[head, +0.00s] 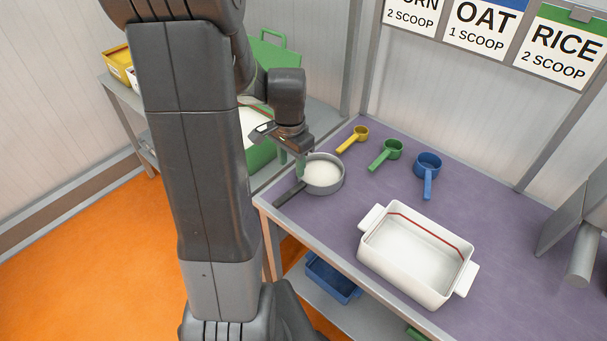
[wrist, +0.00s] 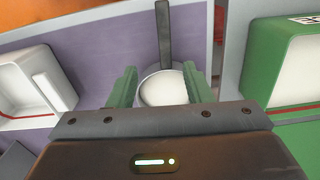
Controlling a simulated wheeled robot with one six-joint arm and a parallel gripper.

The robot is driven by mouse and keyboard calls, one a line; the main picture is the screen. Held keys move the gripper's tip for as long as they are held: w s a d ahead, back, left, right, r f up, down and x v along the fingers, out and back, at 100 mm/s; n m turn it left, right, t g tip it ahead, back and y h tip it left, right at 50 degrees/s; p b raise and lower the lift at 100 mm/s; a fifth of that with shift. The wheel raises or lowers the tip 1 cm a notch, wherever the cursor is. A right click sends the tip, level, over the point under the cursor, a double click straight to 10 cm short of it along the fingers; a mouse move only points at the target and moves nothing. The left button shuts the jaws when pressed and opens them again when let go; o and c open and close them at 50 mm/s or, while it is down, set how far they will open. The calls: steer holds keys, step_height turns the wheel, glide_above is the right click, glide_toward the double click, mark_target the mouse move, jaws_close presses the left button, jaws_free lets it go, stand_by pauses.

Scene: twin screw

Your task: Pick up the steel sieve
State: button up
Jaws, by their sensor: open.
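The steel sieve (head: 327,190) is a round grey pan with a dark handle and a white, pale inside. I cannot tell whether the fingers touch the rim.
Yellow (head: 354,138), green (head: 387,153) and blue (head: 428,168) scoops lie to the right of the sieve. A white tub (head: 407,284) stands nearer the front. A green bin (head: 262,156) stands on the shelf at left. The purple tabletop (head: 502,225) has free room at right.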

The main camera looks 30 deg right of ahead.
mark_target(291, 192)
step_height(291, 192, down, 8)
steer(key=shift+r, duration=0.1)
steer(key=shift+w+a+f+p, duration=0.1)
steer(key=shift+f+p, duration=0.15)
steer(key=shift+f, duration=0.4)
steer(key=shift+w+f+p, duration=0.15)
steer(key=shift+f+p, duration=0.15)
steer(key=shift+f, duration=0.35)
steer(key=shift+w+a+f+p, duration=0.1)
steer(key=shift+f+p, duration=0.15)
steer(key=shift+f, duration=0.4)
steer(key=shift+d+f, duration=0.1)
steer(key=shift+f, duration=0.6)
steer(key=c, duration=0.9)
jaws_close()
steer(key=shift+r, duration=0.2)
